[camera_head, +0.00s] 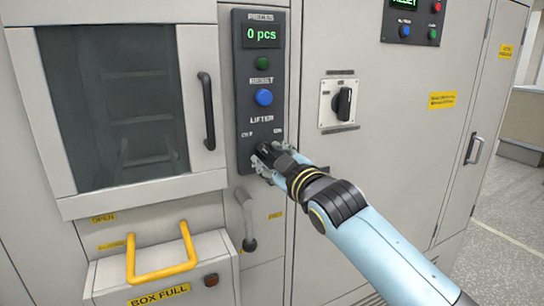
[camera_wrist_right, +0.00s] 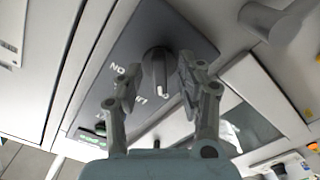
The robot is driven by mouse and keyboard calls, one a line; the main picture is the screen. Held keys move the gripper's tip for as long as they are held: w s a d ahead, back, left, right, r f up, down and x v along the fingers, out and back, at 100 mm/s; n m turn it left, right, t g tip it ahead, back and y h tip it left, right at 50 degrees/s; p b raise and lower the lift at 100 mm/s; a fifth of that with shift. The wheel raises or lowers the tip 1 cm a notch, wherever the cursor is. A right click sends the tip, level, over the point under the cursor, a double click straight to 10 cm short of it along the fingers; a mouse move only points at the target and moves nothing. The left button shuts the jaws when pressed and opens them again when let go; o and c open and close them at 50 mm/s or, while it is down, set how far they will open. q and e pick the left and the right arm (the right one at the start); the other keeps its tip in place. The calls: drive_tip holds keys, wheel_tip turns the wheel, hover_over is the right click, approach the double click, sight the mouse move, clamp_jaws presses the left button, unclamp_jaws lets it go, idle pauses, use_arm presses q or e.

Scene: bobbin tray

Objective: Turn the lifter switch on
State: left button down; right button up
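The lifter switch is a dark rotary knob (camera_wrist_right: 158,72) with a pale pointer line, on a dark control panel (camera_head: 243,92) with a LIFTER label and OFF and ON marks. In the head view my right gripper (camera_head: 268,158) covers the knob, just below those marks. In the right wrist view the two fingers of my right gripper (camera_wrist_right: 160,78) stand apart, one on each side of the knob, with a visible gap to it. The pointer line runs roughly up and down in that view; which mark it points to is unclear. My left gripper is not in view.
Above the switch are a blue reset button (camera_head: 264,97), a green button (camera_head: 262,63) and a display (camera_head: 262,34) reading 0 pcs. A door handle (camera_head: 207,110) is on the left, a grey handle (camera_head: 246,220) below. Another rotary switch (camera_head: 342,103) is on the right.

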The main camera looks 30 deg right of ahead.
clamp_jaws()
drive_tip(key=shift+m, duration=0.4)
drive_tip(key=m, duration=0.3)
drive_tip(key=shift+b, duration=0.4)
drive_tip(key=m+b, duration=0.1)
drive_tip(key=m, duration=0.3)
drive_tip(key=shift+f, duration=0.1)
drive_tip(key=m, duration=0.4)
drive_tip(key=shift+a+m+b, duration=0.1)
drive_tip(key=shift+m+b, duration=0.3)
drive_tip(key=shift+m, duration=1.7)
drive_tip(key=shift+b, duration=0.3)
